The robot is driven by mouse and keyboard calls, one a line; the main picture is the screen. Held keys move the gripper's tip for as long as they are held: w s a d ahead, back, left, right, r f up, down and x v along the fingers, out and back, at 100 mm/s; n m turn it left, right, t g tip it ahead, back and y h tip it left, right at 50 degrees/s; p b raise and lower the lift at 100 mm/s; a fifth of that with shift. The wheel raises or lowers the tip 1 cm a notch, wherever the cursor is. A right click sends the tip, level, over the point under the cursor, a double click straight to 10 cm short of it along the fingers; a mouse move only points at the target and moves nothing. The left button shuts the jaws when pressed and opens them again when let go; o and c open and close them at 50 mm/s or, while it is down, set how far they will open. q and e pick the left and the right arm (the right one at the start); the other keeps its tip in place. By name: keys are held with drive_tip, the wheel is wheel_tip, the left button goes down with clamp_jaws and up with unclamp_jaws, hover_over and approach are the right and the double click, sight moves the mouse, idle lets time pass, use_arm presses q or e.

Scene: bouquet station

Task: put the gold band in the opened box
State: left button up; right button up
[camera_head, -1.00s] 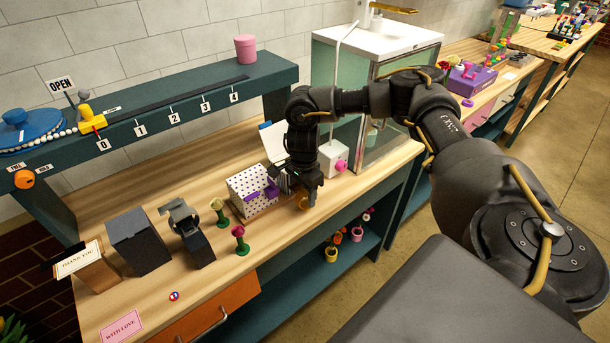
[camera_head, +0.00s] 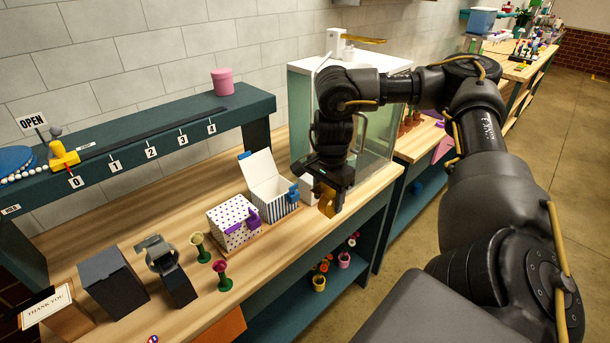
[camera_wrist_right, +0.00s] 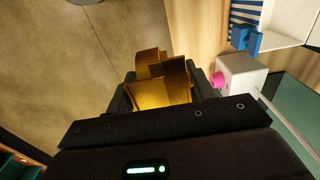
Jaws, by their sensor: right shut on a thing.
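The gold band (camera_head: 327,205) is held in my right gripper (camera_head: 328,192), which is shut on it above the front edge of the bench. The band also fills the jaws (camera_wrist_right: 161,90) in the right wrist view, where it looks like a wide curved gold strip (camera_wrist_right: 160,78). The opened box (camera_head: 277,199) has blue and white stripes, a raised white lid (camera_head: 262,170) and a blue clasp. It stands on the bench left of my right gripper. Its corner shows at the top right of the right wrist view (camera_wrist_right: 246,12). My left gripper is not in view.
A white polka-dotted box with a purple clasp (camera_head: 233,223) stands left of the opened box. A white block with a pink knob (camera_wrist_right: 240,74) sits near the gripper. A glass tank (camera_head: 375,135) stands behind. Flower holders (camera_head: 222,277) and dark stands (camera_head: 113,283) are further left.

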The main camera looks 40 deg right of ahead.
drive_tip(key=shift+s+d+r+p, duration=0.15)
drive_tip(key=shift+s+d+r, duration=0.2)
drive_tip(key=shift+s, duration=0.25)
drive_tip(key=shift+s+d+r+p, duration=0.15)
drive_tip(key=shift+s+d+r, duration=0.15)
drive_tip(key=shift+s, duration=0.3)
